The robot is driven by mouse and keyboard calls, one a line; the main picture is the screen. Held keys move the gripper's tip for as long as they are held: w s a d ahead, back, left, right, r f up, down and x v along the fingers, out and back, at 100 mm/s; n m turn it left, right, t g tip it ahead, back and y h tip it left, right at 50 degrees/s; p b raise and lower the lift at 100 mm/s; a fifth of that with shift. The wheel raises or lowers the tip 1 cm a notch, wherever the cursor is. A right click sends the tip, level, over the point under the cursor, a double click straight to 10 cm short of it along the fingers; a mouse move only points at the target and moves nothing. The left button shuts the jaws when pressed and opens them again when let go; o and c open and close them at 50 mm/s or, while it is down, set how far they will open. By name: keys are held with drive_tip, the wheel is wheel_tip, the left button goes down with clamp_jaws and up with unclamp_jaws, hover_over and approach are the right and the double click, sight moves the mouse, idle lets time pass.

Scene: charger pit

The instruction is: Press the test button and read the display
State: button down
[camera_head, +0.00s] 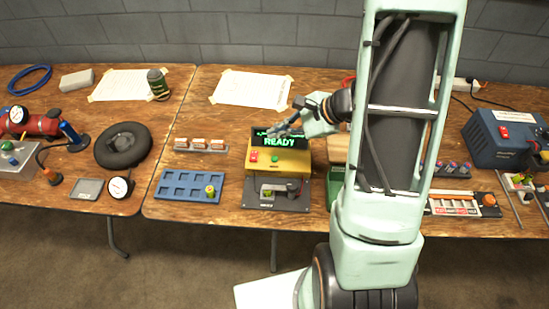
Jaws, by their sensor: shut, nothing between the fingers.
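A yellow tester box (291,160) stands on the wooden table near the picture's middle. Its dark display (281,141) shows "READY" in green letters. A line above that word is partly hidden by my gripper. A red button (254,156) is on the left of its front panel, with small green and yellow controls to the right. A dark cradle (266,204) in front of the box holds a small grey piece. My gripper (271,132) is shut and empty, reaching in from the right over the top of the display. I cannot tell whether it touches the box.
A blue compartment tray (176,185) with one small yellowish item stands left of the tester. A row of small blocks (200,144) lies behind it. A blue power unit (497,138) stands far right.

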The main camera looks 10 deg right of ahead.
sight(277, 159)
wheel_tip(277, 159, down, 7)
drive_tip(key=b, duration=0.5)
drive_tip(key=shift+f, duration=0.1)
drive_tip(key=shift+f+b, duration=0.4)
drive_tip(key=shift+b, duration=0.2)
idle(0.6)
drive_tip(key=shift+f+b, duration=0.5)
drive_tip(key=shift+b, duration=0.2)
drive_tip(key=shift+f+b, duration=0.35)
drive_tip(key=shift+b, duration=0.15)
idle(0.4)
drive_tip(key=shift+r, duration=0.15)
drive_tip(key=shift+r+p, duration=0.5)
drive_tip(key=shift+r, duration=0.2)
drive_tip(key=shift+r, duration=0.1)
